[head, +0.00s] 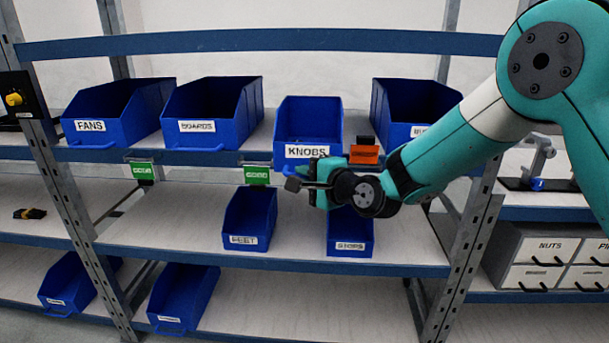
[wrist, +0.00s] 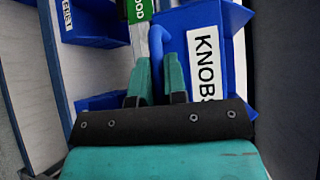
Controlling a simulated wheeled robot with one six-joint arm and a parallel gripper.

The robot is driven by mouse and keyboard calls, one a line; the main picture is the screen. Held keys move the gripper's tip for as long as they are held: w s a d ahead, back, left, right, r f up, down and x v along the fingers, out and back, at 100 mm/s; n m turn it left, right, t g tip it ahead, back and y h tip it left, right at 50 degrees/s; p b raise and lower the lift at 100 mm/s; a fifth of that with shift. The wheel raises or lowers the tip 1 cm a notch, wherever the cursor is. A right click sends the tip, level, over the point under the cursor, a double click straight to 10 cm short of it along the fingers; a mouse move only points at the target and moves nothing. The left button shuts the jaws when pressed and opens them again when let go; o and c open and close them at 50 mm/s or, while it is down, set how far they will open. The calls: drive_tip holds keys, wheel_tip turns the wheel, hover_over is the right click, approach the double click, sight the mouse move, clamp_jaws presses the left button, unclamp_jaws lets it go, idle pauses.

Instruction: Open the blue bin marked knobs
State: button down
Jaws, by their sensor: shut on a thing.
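The blue bin marked KNOBS (head: 308,118) is on the upper shelf, in the middle of the row. Its front sits lower in the head view than its neighbours' and juts past the shelf edge. In the wrist view its white label (wrist: 206,65) reads sideways, and its blue loop handle (wrist: 158,36) runs down between my fingers. My gripper (head: 296,184) is just below the bin's front. In the wrist view my gripper (wrist: 158,78) is shut on the handle. The bin's inside contents cannot be seen.
Blue bins marked FANS (head: 118,110) and BOARDS (head: 213,110) stand to the left, another (head: 410,105) to the right behind my arm. Green tags (head: 257,174) and an orange tag (head: 364,154) hang on the shelf edge. Bins marked FEET (head: 248,220) and STOPS (head: 350,235) stand below.

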drive_tip(key=shift+s+d, duration=0.15)
drive_tip(key=shift+s, duration=0.15)
drive_tip(key=c, duration=1.4)
unclamp_jaws()
drive_tip(key=shift+c, duration=0.2)
drive_tip(key=b+v, duration=0.4)
drive_tip(key=v, duration=1.3)
drive_tip(key=shift+s, duration=0.3)
drive_tip(key=shift+f, duration=0.1)
